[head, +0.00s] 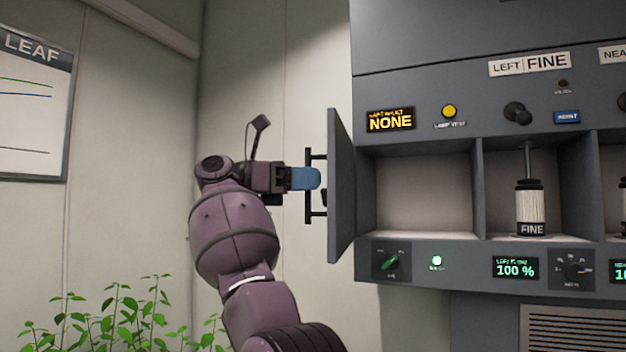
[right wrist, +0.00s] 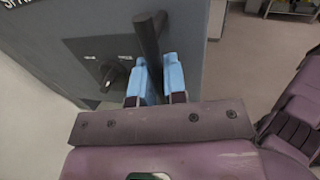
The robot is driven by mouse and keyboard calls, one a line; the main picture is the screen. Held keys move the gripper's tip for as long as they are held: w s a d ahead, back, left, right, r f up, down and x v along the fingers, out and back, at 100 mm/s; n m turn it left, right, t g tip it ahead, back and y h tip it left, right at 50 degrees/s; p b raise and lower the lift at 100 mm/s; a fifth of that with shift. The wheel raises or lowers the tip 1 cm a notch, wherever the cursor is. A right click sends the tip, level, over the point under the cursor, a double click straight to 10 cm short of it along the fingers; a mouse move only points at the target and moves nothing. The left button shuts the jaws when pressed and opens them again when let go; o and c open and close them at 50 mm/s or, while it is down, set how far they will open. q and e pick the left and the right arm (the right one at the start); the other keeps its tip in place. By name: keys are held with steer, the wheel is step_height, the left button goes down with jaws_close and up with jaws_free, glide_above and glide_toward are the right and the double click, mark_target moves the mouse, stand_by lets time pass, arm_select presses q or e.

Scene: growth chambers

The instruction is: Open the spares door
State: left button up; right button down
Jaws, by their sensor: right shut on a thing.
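The spares door (head: 341,190) is a grey panel swung well open to the left of its compartment, seen nearly edge-on in the head view. Its dark bar handle (head: 309,205) stands on the door's left face. My right gripper (head: 313,179) has its blue fingers at the handle. In the right wrist view the fingers (right wrist: 155,85) are shut around the handle bar (right wrist: 150,40), and the door (right wrist: 75,45) fills the upper left with part of its lettering cut off. The open compartment (head: 425,190) looks empty. My left gripper is not in view.
To the right, a compartment holds a white-and-black cylinder (head: 531,205) labelled FINE. Knobs, lamps and displays line the grey cabinet (head: 440,262). Green plants (head: 120,320) stand at the lower left. A wall chart (head: 35,105) hangs at the left.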

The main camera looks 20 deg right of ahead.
stand_by(0.4)
steer(key=c, duration=1.2)
jaws_free()
steer(key=shift+a, duration=0.1)
